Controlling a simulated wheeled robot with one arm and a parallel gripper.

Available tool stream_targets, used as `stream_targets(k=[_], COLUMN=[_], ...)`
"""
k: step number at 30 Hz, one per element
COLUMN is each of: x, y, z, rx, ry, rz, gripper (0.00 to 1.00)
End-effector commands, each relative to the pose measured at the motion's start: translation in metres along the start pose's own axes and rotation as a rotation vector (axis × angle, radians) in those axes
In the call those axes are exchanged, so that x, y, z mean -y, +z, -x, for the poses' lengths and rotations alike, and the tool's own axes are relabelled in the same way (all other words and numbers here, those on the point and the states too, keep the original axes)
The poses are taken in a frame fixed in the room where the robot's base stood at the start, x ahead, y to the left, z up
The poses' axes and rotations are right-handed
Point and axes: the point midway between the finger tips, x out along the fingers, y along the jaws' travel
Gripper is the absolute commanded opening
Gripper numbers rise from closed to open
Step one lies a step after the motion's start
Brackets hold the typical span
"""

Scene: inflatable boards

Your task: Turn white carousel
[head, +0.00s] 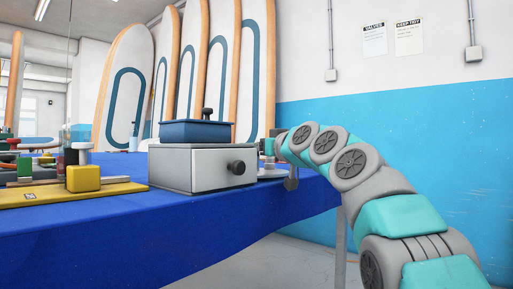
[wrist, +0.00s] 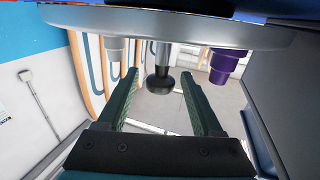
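The white carousel (wrist: 90,18) fills the top of the wrist view as a pale round disc with a thick rim, seen upside down. A metal post with a dark round knob (wrist: 158,86) projects from it. My gripper (wrist: 159,72) is open, with its two dark green fingers on either side of the knob. I see gaps between knob and fingers. In the head view only a pale edge of the carousel (head: 271,174) shows, behind the grey drawer box. My gripper's fingers are mostly hidden there behind the box.
A purple item (wrist: 227,66) and a pale grey cylinder (wrist: 116,50) are on the carousel. The grey drawer box (head: 202,168) with a blue tray (head: 196,133) stands on the blue-covered table (head: 200,228). A yellow board (head: 70,194) with blocks lies left. Inflatable boards (head: 125,85) stand behind.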

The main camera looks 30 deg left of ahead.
Motion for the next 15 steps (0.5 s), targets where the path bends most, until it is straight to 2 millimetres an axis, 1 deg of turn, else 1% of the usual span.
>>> stream_targets(k=[8,11,15], x=[0.0,0.0,0.001], y=[0.001,0.001,0.002], z=[0.003,0.01,0.026], rx=[0.0,0.001,-0.001], ry=[0.0,0.001,-0.001], rz=[0.0,0.0,-0.001], gripper=[0.67,0.67,0.67])
